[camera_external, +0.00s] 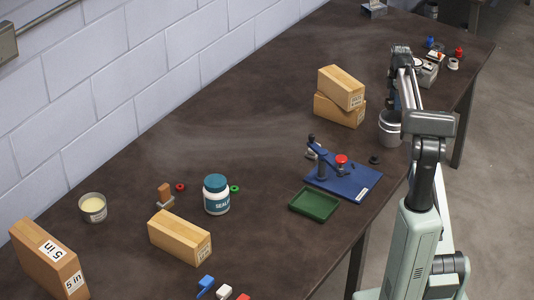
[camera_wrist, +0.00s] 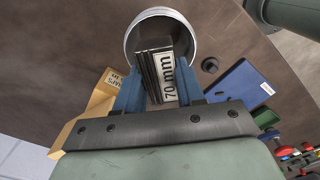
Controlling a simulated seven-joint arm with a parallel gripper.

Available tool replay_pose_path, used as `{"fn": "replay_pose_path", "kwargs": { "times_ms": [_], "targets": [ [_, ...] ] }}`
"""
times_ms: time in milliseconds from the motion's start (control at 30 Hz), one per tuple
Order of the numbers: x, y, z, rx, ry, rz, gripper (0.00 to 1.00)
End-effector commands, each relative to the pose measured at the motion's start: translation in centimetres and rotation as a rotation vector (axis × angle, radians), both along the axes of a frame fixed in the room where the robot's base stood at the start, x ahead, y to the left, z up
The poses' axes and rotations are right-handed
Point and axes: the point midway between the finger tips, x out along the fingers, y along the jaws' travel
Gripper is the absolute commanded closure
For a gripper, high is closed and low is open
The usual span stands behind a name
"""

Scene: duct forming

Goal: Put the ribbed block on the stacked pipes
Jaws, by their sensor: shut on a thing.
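The ribbed block (camera_wrist: 148,72), dark with ridges and a white "70 mm" label, is between the blue fingers of my gripper (camera_wrist: 160,78), which is shut on it. In the wrist view the block overlaps the round mouth of a grey metal pipe (camera_wrist: 132,36). I cannot tell whether it touches the pipe. In the external view the grey pipes (camera_external: 390,130) stand upright at the table's right edge, partly beside my arm. The block and fingertips are not clear there.
Two stacked wooden boxes (camera_external: 341,88) stand left of the pipes. A blue fixture (camera_external: 350,185) and a green tray (camera_external: 314,204) lie in front. A small black knob (camera_external: 375,160) is near the pipes. Small parts and a grey box (camera_external: 427,75) sit behind. The table's middle is clear.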

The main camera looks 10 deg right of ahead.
Motion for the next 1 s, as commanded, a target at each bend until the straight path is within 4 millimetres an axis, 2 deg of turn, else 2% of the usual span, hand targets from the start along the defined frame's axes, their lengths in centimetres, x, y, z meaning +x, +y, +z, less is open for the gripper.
{"fn": "replay_pose_path", "kwargs": {
  "times_ms": [300, 733, 767, 1000],
  "targets": [
    [-0.1, 0.0, -3.3, 0.0, 0.001, 0.0, 1.0],
    [0.0, 0.0, -3.8, 0.0, 0.0, 0.0, 1.0],
    [0.0, 0.0, -3.8, 0.0, 0.0, 0.0, 0.59],
    [0.0, 0.0, -3.8, 0.0, 0.0, 0.0, 0.36]
  ]
}}
